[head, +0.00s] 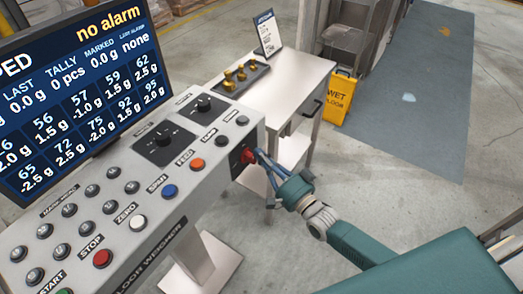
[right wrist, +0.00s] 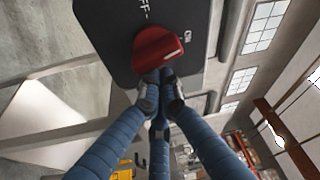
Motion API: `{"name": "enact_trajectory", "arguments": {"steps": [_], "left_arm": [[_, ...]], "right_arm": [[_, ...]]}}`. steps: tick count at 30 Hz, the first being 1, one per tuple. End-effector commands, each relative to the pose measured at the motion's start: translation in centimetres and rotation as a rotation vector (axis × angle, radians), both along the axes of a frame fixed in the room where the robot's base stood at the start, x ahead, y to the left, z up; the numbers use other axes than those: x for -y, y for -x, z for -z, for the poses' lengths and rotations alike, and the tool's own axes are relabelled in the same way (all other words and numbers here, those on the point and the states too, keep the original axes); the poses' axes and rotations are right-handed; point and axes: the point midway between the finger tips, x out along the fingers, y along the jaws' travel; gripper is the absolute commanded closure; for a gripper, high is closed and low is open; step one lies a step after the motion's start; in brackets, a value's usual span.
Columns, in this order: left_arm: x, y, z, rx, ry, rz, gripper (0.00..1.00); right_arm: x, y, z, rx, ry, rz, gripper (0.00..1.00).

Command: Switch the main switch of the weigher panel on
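The main switch (head: 245,156) is a red rotary knob on the right end face of the grey weigher panel (head: 225,172). In the right wrist view the red knob (right wrist: 157,47) sits on a dark plate with OFF and ON lettering. A pale mark on the knob lies on its right side, below the ON label; I cannot tell its exact setting. My right gripper (right wrist: 160,88) is at the knob's lower edge, its blue fingers drawn together at the tips. I cannot tell whether the tips touch the knob. In the head view it also shows beside the switch (head: 264,164). My left gripper is out of view.
A monitor (head: 75,90) reading "no alarm" stands behind the panel's several buttons. A metal table (head: 290,85) with a tray of brass weights (head: 240,80) stands just behind the switch. A yellow wet-floor sign (head: 339,98) stands beyond it.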

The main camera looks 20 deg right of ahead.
Motion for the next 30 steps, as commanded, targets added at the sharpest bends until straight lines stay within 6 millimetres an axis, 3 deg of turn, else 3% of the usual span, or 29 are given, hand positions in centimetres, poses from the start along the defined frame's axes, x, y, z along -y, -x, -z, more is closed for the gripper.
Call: {"name": "enact_trajectory", "arguments": {"steps": [13, 30], "left_arm": [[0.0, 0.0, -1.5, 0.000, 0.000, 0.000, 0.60], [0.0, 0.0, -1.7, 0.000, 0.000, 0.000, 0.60]], "right_arm": [[-0.2, 0.1, 0.6, -0.180, -0.231, -0.002, 1.00], [-0.3, 0.2, 1.0, -0.227, -0.289, -0.002, 1.00]]}}
